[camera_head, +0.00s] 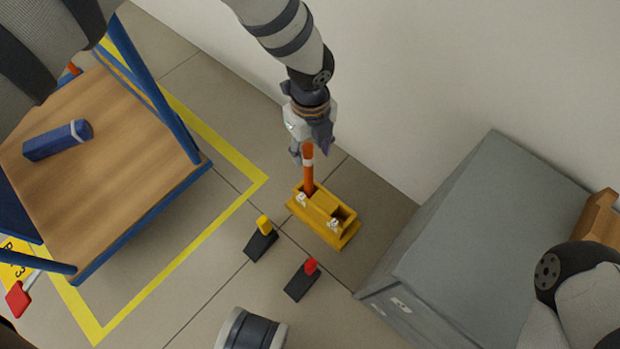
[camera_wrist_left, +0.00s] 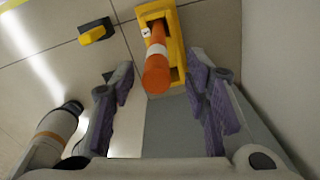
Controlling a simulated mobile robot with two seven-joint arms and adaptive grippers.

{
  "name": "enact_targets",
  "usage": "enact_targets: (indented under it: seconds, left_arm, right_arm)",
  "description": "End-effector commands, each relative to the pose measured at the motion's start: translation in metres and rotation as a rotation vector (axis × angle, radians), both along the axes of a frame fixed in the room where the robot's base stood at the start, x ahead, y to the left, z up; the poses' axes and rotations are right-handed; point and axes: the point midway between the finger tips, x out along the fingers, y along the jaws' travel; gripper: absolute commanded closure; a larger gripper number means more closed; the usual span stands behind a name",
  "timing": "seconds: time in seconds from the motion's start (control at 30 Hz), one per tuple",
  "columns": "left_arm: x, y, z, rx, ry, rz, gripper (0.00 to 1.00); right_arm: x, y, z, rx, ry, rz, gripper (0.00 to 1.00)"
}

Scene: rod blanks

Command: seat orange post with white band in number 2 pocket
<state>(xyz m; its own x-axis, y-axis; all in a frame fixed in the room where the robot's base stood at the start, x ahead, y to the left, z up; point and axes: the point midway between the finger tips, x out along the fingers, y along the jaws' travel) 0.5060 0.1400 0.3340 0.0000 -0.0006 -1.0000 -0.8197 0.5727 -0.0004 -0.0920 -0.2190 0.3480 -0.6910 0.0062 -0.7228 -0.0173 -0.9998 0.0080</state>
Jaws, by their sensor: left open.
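The orange post (camera_head: 308,181) with a white band stands upright in the left pocket of a yellow two-pocket block (camera_head: 325,217) on the floor. The block's right pocket looks empty. Each pocket has a small white label whose number I cannot read for sure. My left gripper (camera_head: 311,152) is open just above the post, pointing down, with its fingertips around the post's top. In the left wrist view the orange post (camera_wrist_left: 156,72) shows between the spread fingers, apart from both. My right gripper is out of view.
A black block with a yellow peg (camera_head: 262,238) and one with a red peg (camera_head: 302,280) stand on the floor nearby. A grey cabinet (camera_head: 480,220) is at right. A wood-topped blue cart (camera_head: 120,160) holds a blue post (camera_head: 57,141). A wall is behind.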

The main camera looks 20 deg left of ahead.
Motion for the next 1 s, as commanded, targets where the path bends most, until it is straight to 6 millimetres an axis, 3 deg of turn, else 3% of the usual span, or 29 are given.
enact_targets:
  seconds: [0.03,0.17,0.37,0.57,0.6,0.8,1.0]
  left_arm:
    - [-0.001,0.0,-0.015,0.001,0.005,0.0,0.57]
    - [-0.001,0.002,-0.03,0.001,0.003,0.0,0.57]
    - [-0.002,0.004,-0.068,0.001,0.004,-0.001,0.57]
    - [-0.001,0.005,-0.068,0.0,-0.001,-0.001,0.57]
    - [-0.001,0.005,-0.068,0.001,-0.001,-0.001,0.6]
    - [-0.001,0.004,-0.068,0.001,-0.001,-0.001,1.0]
    - [-0.001,0.004,-0.068,0.0,-0.001,-0.001,1.0]
  right_arm:
    - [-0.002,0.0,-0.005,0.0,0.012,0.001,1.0]
    - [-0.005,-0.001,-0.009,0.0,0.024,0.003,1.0]
    - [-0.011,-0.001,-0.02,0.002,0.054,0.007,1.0]
    - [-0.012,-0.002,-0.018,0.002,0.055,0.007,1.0]
    - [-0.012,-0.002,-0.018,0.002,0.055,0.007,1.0]
    - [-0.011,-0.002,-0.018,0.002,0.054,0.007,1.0]
    - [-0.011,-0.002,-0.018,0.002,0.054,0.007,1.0]
